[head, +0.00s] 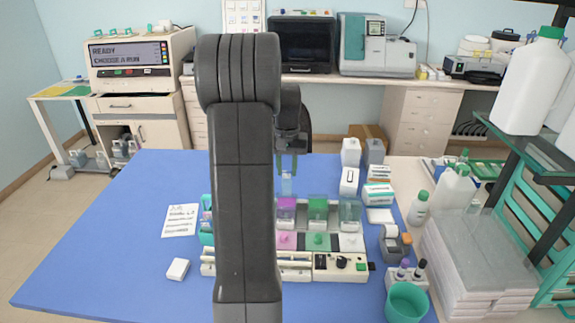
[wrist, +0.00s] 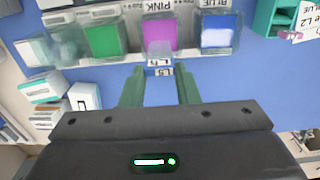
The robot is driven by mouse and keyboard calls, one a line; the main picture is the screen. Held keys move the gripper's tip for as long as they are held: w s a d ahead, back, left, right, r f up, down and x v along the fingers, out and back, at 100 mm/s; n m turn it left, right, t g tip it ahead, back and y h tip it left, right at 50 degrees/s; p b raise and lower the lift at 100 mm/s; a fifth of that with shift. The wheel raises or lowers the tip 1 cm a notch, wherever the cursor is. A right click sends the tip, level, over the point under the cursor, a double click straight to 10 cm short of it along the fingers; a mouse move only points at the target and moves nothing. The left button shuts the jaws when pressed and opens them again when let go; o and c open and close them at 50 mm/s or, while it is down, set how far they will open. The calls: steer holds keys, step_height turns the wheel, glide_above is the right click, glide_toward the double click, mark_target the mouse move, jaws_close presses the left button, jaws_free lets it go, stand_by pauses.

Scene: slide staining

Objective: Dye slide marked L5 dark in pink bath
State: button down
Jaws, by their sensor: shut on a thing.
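My gripper (head: 287,171) is shut on a clear slide (head: 287,186), which hangs upright from the fingertips. In the wrist view the slide's white label (wrist: 160,68) sits between the gripper's fingers (wrist: 160,78); it seems to read L5, upside down. The slide's clear end overlaps the pink bath (wrist: 160,31), a glass jar of magenta liquid with a PINK label. In the head view the slide is just above or behind that bath (head: 285,213); I cannot tell whether its tip is inside. The blue bath (wrist: 217,35) shows in the wrist view; my arm hides it in the head view.
A green bath (head: 318,209) and a clear bath (head: 350,213) stand right of the pink one. A teal rack (head: 207,232) is partly behind my arm. White boxes (head: 350,152) stand behind right. The blue mat (head: 110,240) is mostly clear at left.

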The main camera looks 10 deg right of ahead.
mark_target(286, 195)
steer(key=shift+a+f+b, duration=0.1)
steer(key=shift+f+b, duration=2.55)
steer(key=shift+f, duration=1.55)
stand_by(3.8)
